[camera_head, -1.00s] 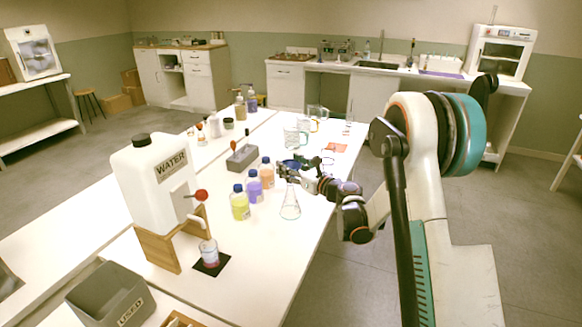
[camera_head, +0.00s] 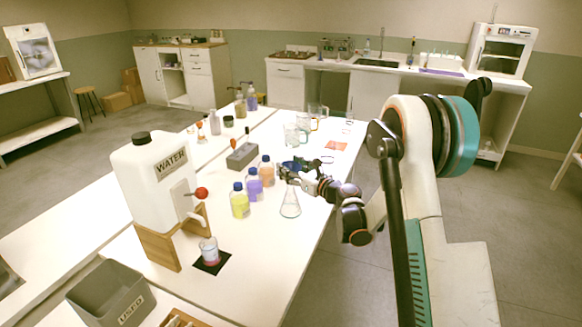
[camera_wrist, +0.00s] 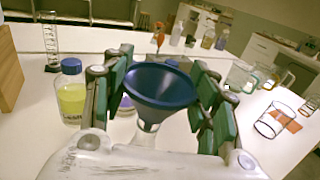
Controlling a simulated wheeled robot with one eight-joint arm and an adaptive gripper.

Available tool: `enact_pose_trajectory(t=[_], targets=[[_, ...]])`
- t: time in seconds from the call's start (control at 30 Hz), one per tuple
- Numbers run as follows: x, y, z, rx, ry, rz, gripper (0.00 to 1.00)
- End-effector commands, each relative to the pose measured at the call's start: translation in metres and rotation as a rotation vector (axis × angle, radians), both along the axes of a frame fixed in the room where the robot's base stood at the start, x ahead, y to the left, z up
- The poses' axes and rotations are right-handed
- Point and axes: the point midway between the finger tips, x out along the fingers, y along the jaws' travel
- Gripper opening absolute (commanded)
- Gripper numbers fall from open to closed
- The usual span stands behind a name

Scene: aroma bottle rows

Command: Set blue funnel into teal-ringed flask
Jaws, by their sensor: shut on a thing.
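The blue funnel (camera_wrist: 160,86) is held between the green-padded fingers of my gripper (camera_wrist: 163,97), wide mouth up. In the head view, part of the funnel (camera_head: 291,163) shows behind my gripper (camera_head: 287,174). A clear conical flask (camera_head: 290,206) stands on the white table just below my gripper. Its neck is partly covered by the fingers, and I cannot make out a teal ring on it. In the wrist view, pale glass (camera_wrist: 147,127) shows under the funnel. I cannot tell whether the funnel's stem is inside the flask's neck or above it.
Yellow (camera_head: 240,203), purple (camera_head: 254,186) and orange (camera_head: 267,172) bottles stand left of the flask. A water container (camera_head: 150,190) on a wooden stand is further left, with a beaker (camera_head: 209,251) before it. Glass beakers stand behind. The front table area right of the beaker is clear.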

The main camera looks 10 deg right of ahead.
Motion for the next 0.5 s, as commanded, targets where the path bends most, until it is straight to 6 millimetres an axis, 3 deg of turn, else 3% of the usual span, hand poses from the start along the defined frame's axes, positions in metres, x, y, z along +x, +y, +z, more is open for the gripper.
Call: enact_pose_trajectory(t=[0.5], targets=[[0.000, 0.000, -0.012, 0.000, 0.000, 0.000, 0.39]])
